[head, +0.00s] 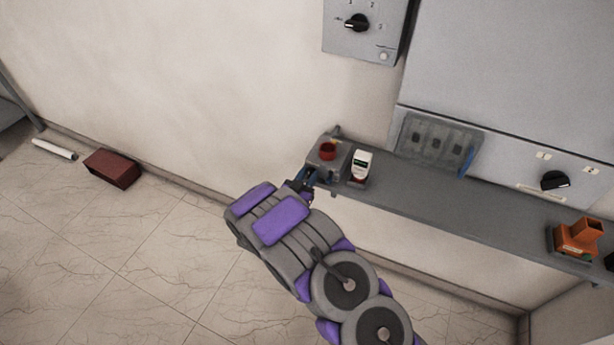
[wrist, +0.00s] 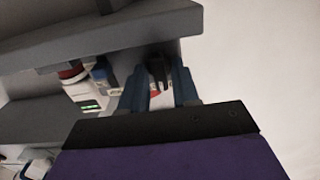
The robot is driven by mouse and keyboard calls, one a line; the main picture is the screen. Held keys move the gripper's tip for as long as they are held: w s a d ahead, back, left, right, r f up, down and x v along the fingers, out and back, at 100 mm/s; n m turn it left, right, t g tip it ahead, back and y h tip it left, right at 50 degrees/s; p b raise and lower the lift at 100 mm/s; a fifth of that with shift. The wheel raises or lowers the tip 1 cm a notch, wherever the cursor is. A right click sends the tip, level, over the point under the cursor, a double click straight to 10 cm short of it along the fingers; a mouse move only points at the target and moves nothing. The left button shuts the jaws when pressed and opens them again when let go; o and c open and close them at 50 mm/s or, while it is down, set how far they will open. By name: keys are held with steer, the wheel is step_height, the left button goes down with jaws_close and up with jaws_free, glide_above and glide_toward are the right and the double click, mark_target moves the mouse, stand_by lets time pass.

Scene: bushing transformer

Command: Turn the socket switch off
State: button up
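My gripper (head: 303,183) is at the box's lower left side, partly hidden by my arm. In the wrist view my gripper (wrist: 160,88) has its two blue-grey fingers apart. A small dark part (wrist: 158,72), which looks like the switch on the socket box, shows between the fingers. I cannot tell whether the fingers touch it. The switch's position is too dark to read, and it is hidden in the head view.
A white device (head: 361,165) with a small display stands right of the box on the shelf (head: 450,205). A rotary knob panel (head: 365,30) is on the wall above. An orange tool (head: 577,238) sits at the shelf's right. A dark red block (head: 112,168) lies on the floor.

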jaws_close()
steer(key=shift+r, duration=0.1)
steer(key=shift+n+p, duration=0.3)
steer(key=shift+p, duration=0.25)
steer(key=n+p, duration=0.2)
steer(key=p, duration=0.1)
steer(key=shift+a+r+n, duration=0.15)
steer(key=shift+n, duration=0.25)
steer(key=n+p, duration=0.2)
steer(key=shift+n+p, duration=0.3)
steer(key=shift+n, duration=0.1)
steer(key=shift+a+f+n+p, duration=0.15)
steer(key=shift+n+p, duration=0.6)
steer(key=shift+n, duration=2.2)
steer(key=shift+a+f+n+p, duration=0.15)
steer(key=shift+n+p, duration=0.6)
steer(key=shift+n, duration=2.2)
steer(key=shift+d, duration=0.1)
